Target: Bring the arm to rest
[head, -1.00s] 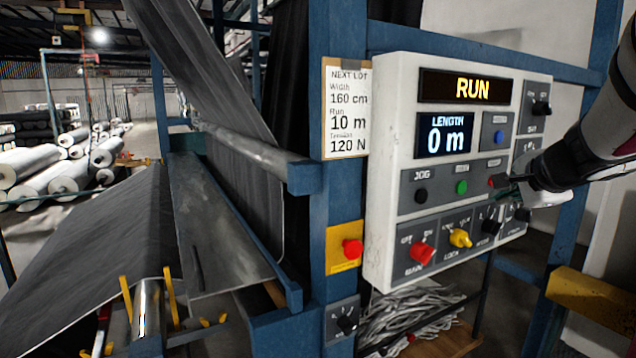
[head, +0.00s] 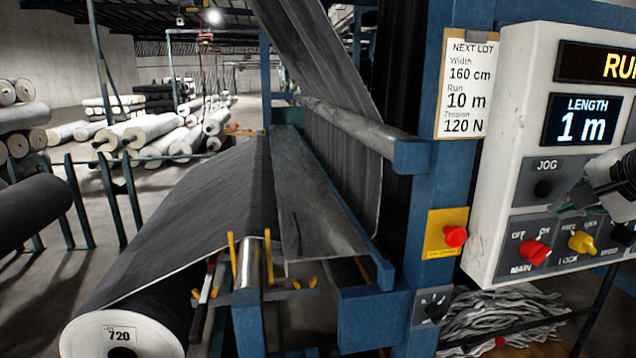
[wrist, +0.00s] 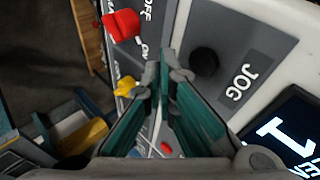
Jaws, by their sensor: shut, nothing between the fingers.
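My gripper (head: 574,203) is at the right of the head view, in front of the white control panel (head: 510,90), beside the JOG button (head: 543,189) and above the MAIN and LOCK switches. In the wrist view its teal fingers (wrist: 164,72) are together and empty. The black JOG button (wrist: 204,61) is just right of the fingertips, with the red MAIN switch (wrist: 123,25) and the yellow switch (wrist: 124,86) to their left. Touch with the panel cannot be told. The length display (head: 584,120) reads 1 m. The run sign (head: 612,66) is lit, partly cut off.
A blue machine frame (head: 427,60) carries a NEXT LOT card (head: 466,80) and a red button (head: 454,236) on a yellow plate. Grey fabric (head: 200,210) runs from a large roll (head: 130,330) at lower left. More rolls lie behind. Open floor (head: 50,300) shows at left.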

